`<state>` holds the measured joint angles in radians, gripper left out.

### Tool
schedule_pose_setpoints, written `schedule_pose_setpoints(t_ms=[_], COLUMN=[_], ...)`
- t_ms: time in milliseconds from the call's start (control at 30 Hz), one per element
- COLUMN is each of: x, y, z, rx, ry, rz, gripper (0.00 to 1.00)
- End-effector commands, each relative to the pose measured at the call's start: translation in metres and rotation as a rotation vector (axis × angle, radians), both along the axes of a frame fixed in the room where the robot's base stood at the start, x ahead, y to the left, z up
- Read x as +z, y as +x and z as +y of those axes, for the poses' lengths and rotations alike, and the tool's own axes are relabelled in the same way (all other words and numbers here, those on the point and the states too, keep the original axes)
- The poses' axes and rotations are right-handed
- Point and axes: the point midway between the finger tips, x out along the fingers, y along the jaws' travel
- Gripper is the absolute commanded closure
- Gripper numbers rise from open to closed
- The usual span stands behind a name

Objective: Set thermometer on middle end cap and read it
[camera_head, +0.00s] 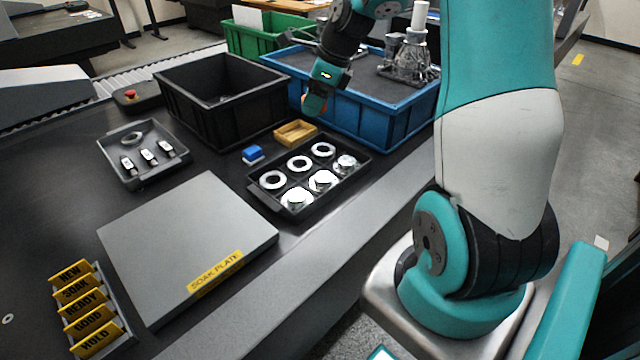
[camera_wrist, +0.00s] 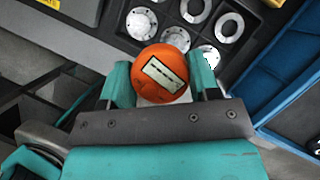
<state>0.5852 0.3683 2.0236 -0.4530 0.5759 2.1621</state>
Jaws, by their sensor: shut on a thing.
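My gripper (camera_head: 316,104) is shut on an orange round thermometer (camera_wrist: 160,74) with a pale rectangular display; marks on the display are too small to read. In the head view only a bit of orange shows at the fingertips, above the far side of the black parts tray (camera_head: 284,216). The tray holds three shiny end caps in the near row and three rings behind them. The middle end cap (camera_head: 322,181) is bare on top; it also shows in the wrist view (camera_wrist: 176,37), just past the thermometer. The thermometer is held apart from it.
A small yellow tray (camera_head: 296,132) and a blue block (camera_head: 252,154) lie behind the parts tray. Black (camera_head: 205,125) and blue (camera_head: 390,132) bins stand further back. The soak plate (camera_head: 185,235), yellow word cards (camera_head: 82,305) and a grey tray (camera_head: 145,180) are left.

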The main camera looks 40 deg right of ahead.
Motion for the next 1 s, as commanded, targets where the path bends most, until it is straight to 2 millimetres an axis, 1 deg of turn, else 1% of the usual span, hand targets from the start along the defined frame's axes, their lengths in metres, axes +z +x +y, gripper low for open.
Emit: schedule_pose_setpoints(t_ms=[33, 100, 167, 267, 367, 600, 700, 800, 1000], x=[-0.007, -0.005, -0.004, -0.013, -0.036, -0.105, -0.129, -0.145, -0.159], y=[-0.001, -0.002, -0.003, -0.004, -0.005, -0.005, -0.005, -0.005, -0.004], z=[-0.010, -0.018, -0.024, -0.027, -0.026, -0.026, -0.027, -0.027, -0.027], rx=[-0.031, -0.061, -0.080, -0.094, -0.095, -0.093, -0.094, -0.093, -0.092], ry=[-0.003, -0.003, -0.004, 0.000, 0.002, 0.001, 0.000, -0.001, -0.002], rz=[-0.005, -0.002, -0.001, 0.002, 0.007, 0.007, 0.005, 0.005, 0.001], gripper=[0.73, 0.73, 0.73, 0.73, 0.73, 0.73, 0.73, 0.73, 0.73])
